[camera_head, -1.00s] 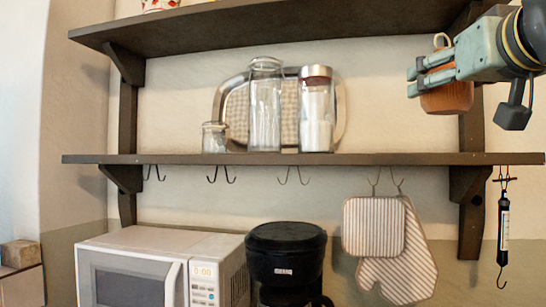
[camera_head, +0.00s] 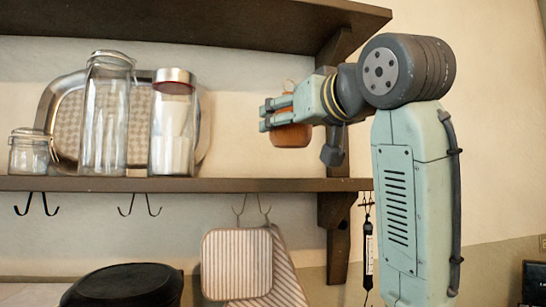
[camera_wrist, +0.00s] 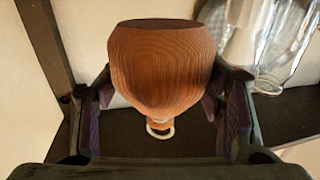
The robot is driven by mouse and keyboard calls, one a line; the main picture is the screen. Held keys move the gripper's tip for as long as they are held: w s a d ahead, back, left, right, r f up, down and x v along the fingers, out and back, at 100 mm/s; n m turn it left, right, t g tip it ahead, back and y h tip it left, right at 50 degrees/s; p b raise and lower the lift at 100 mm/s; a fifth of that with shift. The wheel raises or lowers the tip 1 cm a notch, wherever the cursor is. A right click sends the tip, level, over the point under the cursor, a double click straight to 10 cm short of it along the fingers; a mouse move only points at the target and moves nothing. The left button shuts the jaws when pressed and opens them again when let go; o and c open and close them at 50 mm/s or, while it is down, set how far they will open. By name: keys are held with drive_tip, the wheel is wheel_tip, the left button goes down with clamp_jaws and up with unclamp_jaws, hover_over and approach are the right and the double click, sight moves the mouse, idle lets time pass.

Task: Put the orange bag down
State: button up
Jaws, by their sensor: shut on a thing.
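The orange bag (camera_head: 292,136) is a small, rounded, orange-brown thing with a pale loop. My gripper (camera_head: 270,113) is shut on it and holds it above the right part of the lower wall shelf (camera_head: 270,184). In the head view a gap shows between the bag's underside and the shelf. In the wrist view the bag (camera_wrist: 160,60) fills the middle, between the two dark fingers. Its flat end is at the top of that picture and its loop at the bottom. In the head view the fingers hide part of the bag.
A small jar (camera_head: 30,153), a tall glass jar (camera_head: 106,120) and a lidded jar (camera_head: 172,125) stand left on the shelf, before an oval tray (camera_head: 60,100). The shelf between the lidded jar and my gripper is clear. An upper shelf (camera_head: 190,20) runs overhead.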

drive_tip(key=w+p, duration=0.1)
drive_tip(key=w, duration=0.3)
drive_tip(key=w+p, duration=0.2)
drive_tip(key=w, duration=0.3)
drive_tip(key=w+d+f+p, duration=0.1)
drive_tip(key=w, duration=0.4)
drive_tip(key=shift+w+f+p, duration=0.1)
drive_tip(key=shift+p, duration=0.3)
drive_tip(key=shift+f+p, duration=0.35)
drive_tip(key=shift+f, duration=1.45)
drive_tip(key=shift+f, duration=0.2)
drive_tip(key=o, duration=1.8)
drive_tip(key=shift+r, duration=0.15)
drive_tip(key=b+v, duration=0.4)
drive_tip(key=v, duration=0.8)
drive_tip(key=shift+b, duration=0.4)
